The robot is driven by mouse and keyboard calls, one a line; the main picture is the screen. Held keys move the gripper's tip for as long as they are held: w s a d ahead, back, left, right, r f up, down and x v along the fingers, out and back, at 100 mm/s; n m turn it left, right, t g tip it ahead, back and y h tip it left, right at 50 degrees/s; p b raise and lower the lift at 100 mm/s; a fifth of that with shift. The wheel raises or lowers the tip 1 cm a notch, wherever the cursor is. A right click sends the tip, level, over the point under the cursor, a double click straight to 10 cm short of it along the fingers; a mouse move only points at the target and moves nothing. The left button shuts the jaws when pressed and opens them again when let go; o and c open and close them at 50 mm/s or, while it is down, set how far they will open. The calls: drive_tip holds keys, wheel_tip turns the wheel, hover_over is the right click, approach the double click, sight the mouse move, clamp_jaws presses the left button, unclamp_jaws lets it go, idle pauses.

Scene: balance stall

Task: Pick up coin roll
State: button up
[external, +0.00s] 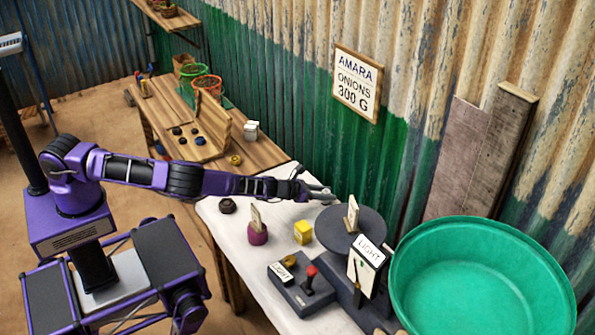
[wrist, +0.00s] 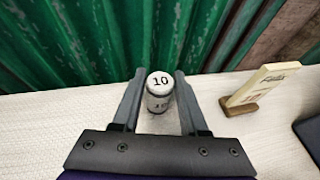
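The coin roll is a short grey-white cylinder marked "10" (wrist: 159,95), seen in the wrist view against the white tabletop. It sits between the two fingertips of my gripper (wrist: 160,76), with its marked end facing the camera. A narrow strip of table shows between the roll and each finger lower down; contact at the tips is hard to judge. In the external view my gripper (external: 322,193) is low over the far side of the white table. The coin roll cannot be made out there.
A small card on a wooden stand (wrist: 255,92) is right of my gripper. The corrugated wall (external: 300,125) is close behind.

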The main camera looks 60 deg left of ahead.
clamp_jaws()
